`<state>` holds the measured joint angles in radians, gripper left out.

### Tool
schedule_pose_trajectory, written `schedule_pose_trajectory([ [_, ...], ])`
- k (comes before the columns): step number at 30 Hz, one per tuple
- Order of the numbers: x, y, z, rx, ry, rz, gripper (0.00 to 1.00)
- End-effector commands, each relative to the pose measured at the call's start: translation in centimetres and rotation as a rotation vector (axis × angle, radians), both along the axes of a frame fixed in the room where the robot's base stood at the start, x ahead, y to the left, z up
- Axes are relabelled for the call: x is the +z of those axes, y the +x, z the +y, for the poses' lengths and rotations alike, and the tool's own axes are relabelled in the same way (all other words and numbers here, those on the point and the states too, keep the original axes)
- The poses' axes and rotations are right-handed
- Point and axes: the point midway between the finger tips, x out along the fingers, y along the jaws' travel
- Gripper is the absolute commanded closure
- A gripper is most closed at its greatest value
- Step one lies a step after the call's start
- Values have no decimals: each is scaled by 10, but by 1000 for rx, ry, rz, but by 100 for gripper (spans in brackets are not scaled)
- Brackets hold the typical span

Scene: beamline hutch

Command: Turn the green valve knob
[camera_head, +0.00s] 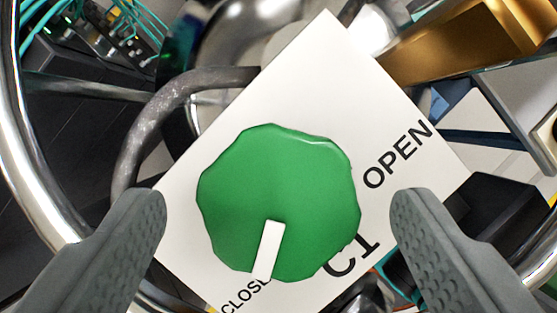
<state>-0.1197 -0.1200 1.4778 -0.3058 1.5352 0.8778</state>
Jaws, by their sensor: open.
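The green valve knob (275,190) is a lobed disc in the middle of the view, mounted on a white plate (320,75) that appears tilted. The knob's white pointer mark (268,250) points down and slightly left, towards the partly hidden word that starts "CLOS". The word "OPEN" (397,155) is printed to the right of the knob, with "C1" below it. My gripper (278,212) is open, with one grey ridged finger on each side of the knob. A gap shows between each finger and the knob's rim, and nothing is held.
A shiny metal ring (22,160) curves along the left edge. A grey bent hose or pipe (150,125) runs behind the plate at upper left. Teal cables (140,22) are at top left. A gold-coloured block (465,40) is at top right, and a black block (505,215) at right.

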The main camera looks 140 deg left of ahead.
Motion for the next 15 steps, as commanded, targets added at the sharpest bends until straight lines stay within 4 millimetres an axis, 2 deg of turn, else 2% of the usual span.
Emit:
schedule_pose_trajectory([
  [5, -9, 2, -2, 0, 0, 1, 24],
  [13, -10, 3, -3, 0, 0, 0, 24],
  [15, -10, 2, -3, 0, 0, 0, 36],
])
